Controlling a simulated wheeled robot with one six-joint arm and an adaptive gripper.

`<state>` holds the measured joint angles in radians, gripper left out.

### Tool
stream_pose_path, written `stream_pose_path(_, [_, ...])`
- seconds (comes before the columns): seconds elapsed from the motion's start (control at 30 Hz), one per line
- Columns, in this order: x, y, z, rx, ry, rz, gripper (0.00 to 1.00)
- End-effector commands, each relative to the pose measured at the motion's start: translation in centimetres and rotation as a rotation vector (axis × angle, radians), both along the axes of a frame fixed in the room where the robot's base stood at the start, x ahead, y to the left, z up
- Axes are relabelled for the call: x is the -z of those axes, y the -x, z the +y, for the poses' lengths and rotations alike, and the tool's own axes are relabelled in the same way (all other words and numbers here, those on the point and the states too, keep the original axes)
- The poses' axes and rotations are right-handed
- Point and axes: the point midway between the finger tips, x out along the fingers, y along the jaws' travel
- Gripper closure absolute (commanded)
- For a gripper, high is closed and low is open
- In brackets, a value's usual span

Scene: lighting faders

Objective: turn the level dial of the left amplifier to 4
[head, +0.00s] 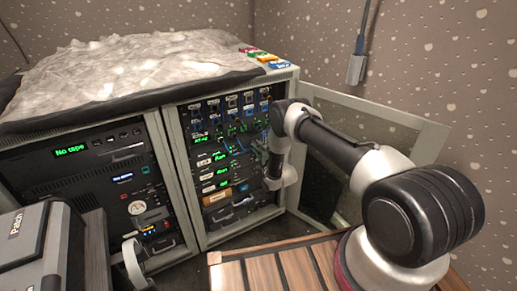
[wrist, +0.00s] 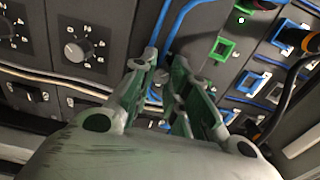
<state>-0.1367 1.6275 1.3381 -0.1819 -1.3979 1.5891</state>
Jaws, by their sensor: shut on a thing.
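Two round dials with number scales show in the wrist view: a grey knob (wrist: 78,50) on a dark panel at the left, and another at the upper-left edge (wrist: 6,28). I cannot tell which belongs to the left amplifier, and their readings are too small to make out. My gripper (wrist: 160,80) is to the right of these dials, its fingertips close together at the panel beside blue cables. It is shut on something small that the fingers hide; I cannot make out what. In the head view my wrist covers the gripper at the rack's right side.
The equipment rack (head: 187,180) has several units with green displays. Blue cables (wrist: 190,12) and green and blue sockets (wrist: 222,48) lie close to the fingers. An open rack door (head: 430,140) stands at the right.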

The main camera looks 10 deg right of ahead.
Motion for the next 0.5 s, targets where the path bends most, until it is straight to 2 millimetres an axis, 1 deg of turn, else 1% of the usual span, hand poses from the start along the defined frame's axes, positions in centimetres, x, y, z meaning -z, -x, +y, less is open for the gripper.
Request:
stream_pose_path(0.03, [-0.15, -0.15, -0.31, 0.006, -0.035, 0.008, 1.0])
stream_pose_path(0.2, [-0.12, -0.15, -0.33, 0.007, -0.151, 0.046, 1.0])
stream_pose_path(0.5, [-0.07, -0.14, -0.37, 0.008, -0.277, 0.087, 1.0])
